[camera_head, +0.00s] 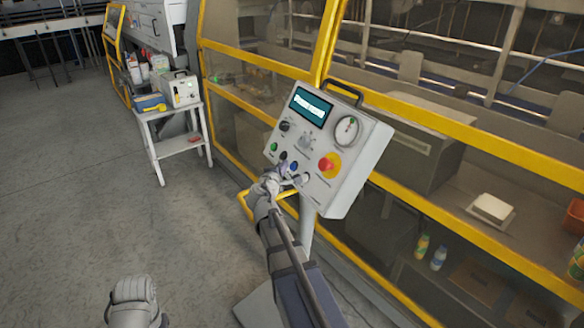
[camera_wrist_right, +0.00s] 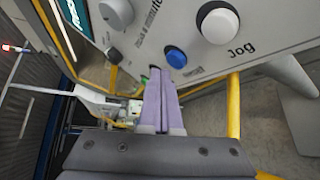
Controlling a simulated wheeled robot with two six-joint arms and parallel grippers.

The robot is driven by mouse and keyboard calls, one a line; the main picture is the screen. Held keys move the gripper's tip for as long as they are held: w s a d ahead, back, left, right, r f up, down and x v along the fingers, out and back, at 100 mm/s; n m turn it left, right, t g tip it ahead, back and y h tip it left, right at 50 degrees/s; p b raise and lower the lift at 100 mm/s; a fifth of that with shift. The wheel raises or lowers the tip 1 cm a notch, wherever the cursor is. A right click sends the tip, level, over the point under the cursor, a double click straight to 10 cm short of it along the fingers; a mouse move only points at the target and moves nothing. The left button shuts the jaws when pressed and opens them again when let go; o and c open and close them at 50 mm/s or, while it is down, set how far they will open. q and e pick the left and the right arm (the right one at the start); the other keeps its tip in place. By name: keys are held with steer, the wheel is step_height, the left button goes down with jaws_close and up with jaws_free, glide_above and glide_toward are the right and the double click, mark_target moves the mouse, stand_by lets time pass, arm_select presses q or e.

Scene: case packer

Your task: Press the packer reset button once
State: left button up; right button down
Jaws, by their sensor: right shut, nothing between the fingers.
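The grey control panel (camera_head: 333,143) stands tilted on a post, with a lit screen, a gauge and a row of buttons along its lower part. A blue button (camera_wrist_right: 175,57) shows clearly in the wrist view, also in the head view (camera_head: 293,166). Its label is too small to read, so I cannot confirm which button is the reset. A white button marked Jog (camera_wrist_right: 217,22) sits to its right. My right gripper (camera_wrist_right: 158,72) is shut and empty, its purple fingertips close below and left of the blue button. Contact cannot be told.
A red emergency stop (camera_head: 329,165) on a yellow base sits at the panel's lower right. A yellow-framed clear guard (camera_head: 240,95) runs behind the panel. A small white table (camera_head: 180,146) with boxes stands at the left. The floor at left is free.

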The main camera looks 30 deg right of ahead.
steer(key=shift+d, duration=0.1)
stand_by(0.7)
steer(key=shift+d+f, duration=0.2)
steer(key=shift+d, duration=0.1)
steer(key=shift+d+f+b, duration=0.2)
steer(key=shift+d+b, duration=0.1)
steer(key=shift+b, duration=0.15)
stand_by(0.6)
steer(key=shift+r, duration=0.1)
stand_by(0.3)
steer(key=shift+a+r+p, duration=0.35)
steer(key=shift+a+p, duration=0.1)
steer(key=shift+a, duration=0.2)
steer(key=a, duration=0.1)
steer(key=a+r+p, duration=0.1)
steer(key=a, duration=0.1)
steer(key=a+r+p, duration=0.1)
steer(key=shift+w+a+r, duration=0.1)
steer(key=shift+a+r, duration=0.1)
steer(key=shift+r, duration=0.05)
